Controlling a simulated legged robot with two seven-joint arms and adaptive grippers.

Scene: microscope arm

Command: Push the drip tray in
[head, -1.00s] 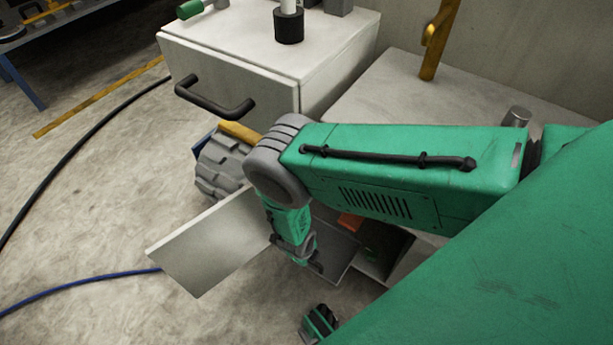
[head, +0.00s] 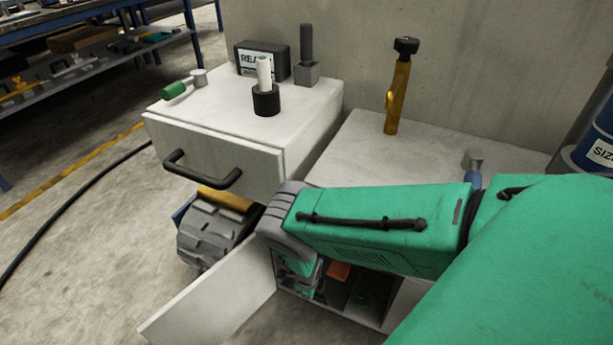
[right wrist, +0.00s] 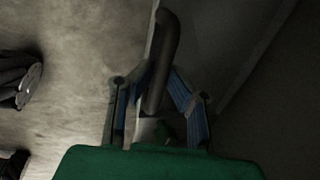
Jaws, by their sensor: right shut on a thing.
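I cannot make out a drip tray for certain in either view. A white cabinet has a drawer (head: 215,160) with a black bar handle (head: 200,172). Below and right of it, a pale door panel (head: 215,300) stands open beside a low compartment (head: 350,300) holding dark and orange items. My right gripper (head: 305,283) is down at the compartment's front, by the door, partly hidden by its own arm. In the right wrist view its fingers (right wrist: 158,98) are shut on a dark bar handle (right wrist: 165,45). Which part that handle belongs to is unclear. My left gripper is out of view.
A yellow upright tool (head: 398,88) stands on the lower counter (head: 375,150). A grey ribbed wheel (head: 212,235) sits under the drawer. Floor at left is mostly clear.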

